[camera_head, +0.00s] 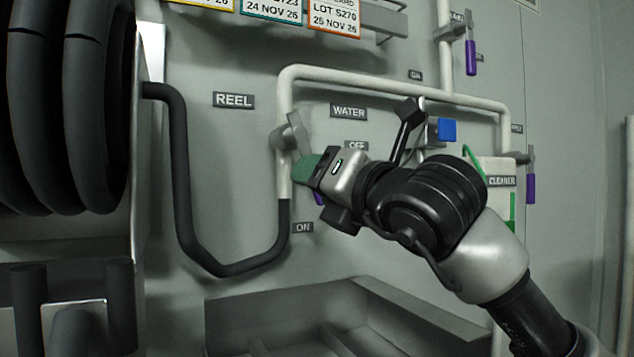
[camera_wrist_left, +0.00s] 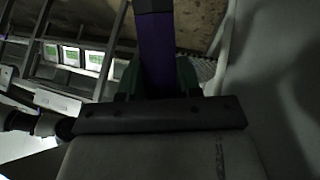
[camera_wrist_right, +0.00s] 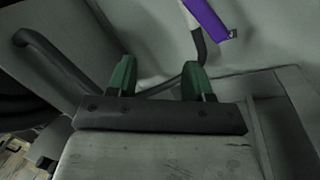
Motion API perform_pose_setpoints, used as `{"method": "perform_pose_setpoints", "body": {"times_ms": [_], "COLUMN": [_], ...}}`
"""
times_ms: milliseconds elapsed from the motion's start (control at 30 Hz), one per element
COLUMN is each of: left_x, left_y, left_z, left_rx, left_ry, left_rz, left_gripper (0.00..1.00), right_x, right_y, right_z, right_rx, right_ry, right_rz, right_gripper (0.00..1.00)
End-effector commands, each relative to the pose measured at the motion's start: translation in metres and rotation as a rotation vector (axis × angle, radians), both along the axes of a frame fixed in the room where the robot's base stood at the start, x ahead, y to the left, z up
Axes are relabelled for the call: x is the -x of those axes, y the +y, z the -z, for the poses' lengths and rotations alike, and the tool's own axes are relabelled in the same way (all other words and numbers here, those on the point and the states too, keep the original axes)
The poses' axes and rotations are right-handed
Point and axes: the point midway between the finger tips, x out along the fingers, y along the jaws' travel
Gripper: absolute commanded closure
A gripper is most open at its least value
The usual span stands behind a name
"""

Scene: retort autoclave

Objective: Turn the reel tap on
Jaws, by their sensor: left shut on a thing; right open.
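The reel tap (camera_head: 290,137) sits on the white pipe right of the REEL sign (camera_head: 233,100). Its lever slants down and right, partly hidden by my right gripper; its purple end shows just above the ON label (camera_head: 302,227). My right gripper (camera_head: 305,170) points left in front of the lever. In the right wrist view its green fingers (camera_wrist_right: 157,82) are apart and empty, with the purple lever end (camera_wrist_right: 207,18) beyond, above the right finger. My left gripper (camera_wrist_left: 158,78), outside the head view, is shut on a purple handle (camera_wrist_left: 156,45); which one, I cannot tell.
A black hose (camera_head: 185,200) loops from the reel (camera_head: 97,100) to the pipe's lower end. A grey trough (camera_head: 225,310) lies below. Right of the tap are a blue tap handle (camera_head: 446,130), the CLEANER box (camera_head: 495,170) and two purple levers (camera_head: 471,57). A card rack (camera_head: 375,20) is above.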

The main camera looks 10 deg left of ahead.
Motion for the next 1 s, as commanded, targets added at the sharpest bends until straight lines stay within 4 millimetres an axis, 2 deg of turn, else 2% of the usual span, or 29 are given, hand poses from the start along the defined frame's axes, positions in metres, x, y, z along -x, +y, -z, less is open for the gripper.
{"method": "perform_pose_setpoints", "body": {"times_ms": [100,200,400,533,667,1000], "left_x": [0.000,0.000,0.000,0.000,0.000,0.000], "left_y": [0.000,0.000,0.000,0.000,0.000,0.000], "left_z": [-0.001,-0.001,-0.001,-0.001,-0.001,-0.001], "left_rx": [0.001,0.001,0.001,0.001,0.001,0.001], "left_ry": [-0.001,-0.001,-0.001,-0.001,-0.001,-0.001], "left_rz": [0.000,0.000,0.000,0.000,0.000,0.000], "left_gripper": [1.00,1.00,1.00,1.00,1.00,1.00], "right_x": [-0.007,-0.013,-0.022,-0.026,-0.036,-0.087], "right_y": [-0.011,-0.022,-0.038,-0.040,-0.034,0.001], "right_z": [-0.001,-0.001,-0.001,0.000,0.000,0.000], "right_rx": [0.273,0.470,0.723,0.785,0.793,0.790], "right_ry": [-0.198,-0.326,-0.478,-0.511,-0.515,-0.514], "right_rz": [0.090,0.147,0.212,0.225,0.225,0.225], "right_gripper": [0.49,0.49,0.49,0.49,0.49,0.49]}}
